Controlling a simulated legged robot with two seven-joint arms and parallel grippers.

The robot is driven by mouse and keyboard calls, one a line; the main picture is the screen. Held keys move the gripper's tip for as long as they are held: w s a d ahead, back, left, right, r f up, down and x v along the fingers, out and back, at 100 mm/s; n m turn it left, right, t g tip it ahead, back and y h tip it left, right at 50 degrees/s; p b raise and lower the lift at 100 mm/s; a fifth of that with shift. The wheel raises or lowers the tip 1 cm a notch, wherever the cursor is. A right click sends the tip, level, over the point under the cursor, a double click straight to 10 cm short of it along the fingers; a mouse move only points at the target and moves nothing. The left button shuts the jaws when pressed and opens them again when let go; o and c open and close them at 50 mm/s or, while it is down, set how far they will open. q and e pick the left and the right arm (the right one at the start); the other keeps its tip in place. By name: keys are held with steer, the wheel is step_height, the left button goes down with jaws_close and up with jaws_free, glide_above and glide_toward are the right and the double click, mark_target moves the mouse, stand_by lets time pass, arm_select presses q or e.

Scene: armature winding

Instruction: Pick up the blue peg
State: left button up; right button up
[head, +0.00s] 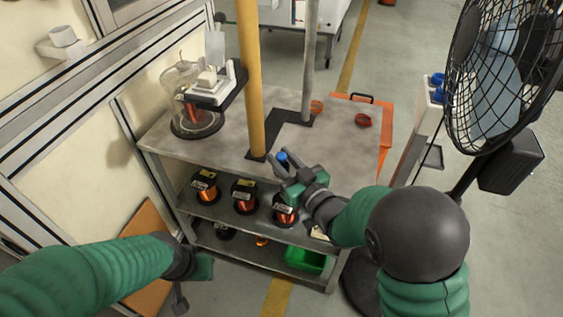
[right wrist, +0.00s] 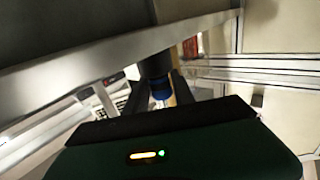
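The blue peg (head: 282,157) shows between the fingertips of my right gripper (head: 283,162), above the front part of the grey tabletop in the head view. In the right wrist view the blue peg (right wrist: 160,90) sits between the two dark fingers of my right gripper (right wrist: 157,92), which appear closed against its sides. A dark grey cylinder continues beyond its blue part. My left gripper (head: 187,285) is low at the left, in front of the cart, and its fingers are too unclear to read.
The grey cart (head: 215,160) carries a yellow post (head: 250,80), a thinner grey post (head: 309,60) and a glass-domed device (head: 190,105). Copper spools (head: 244,195) stand on its shelf, with a green bin (head: 305,260) below. A black fan (head: 500,75) stands at right.

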mark_target(281, 154)
jaws_close()
step_height(281, 154, up, 10)
steer(key=p, duration=0.4)
steer(key=shift+f, duration=0.15)
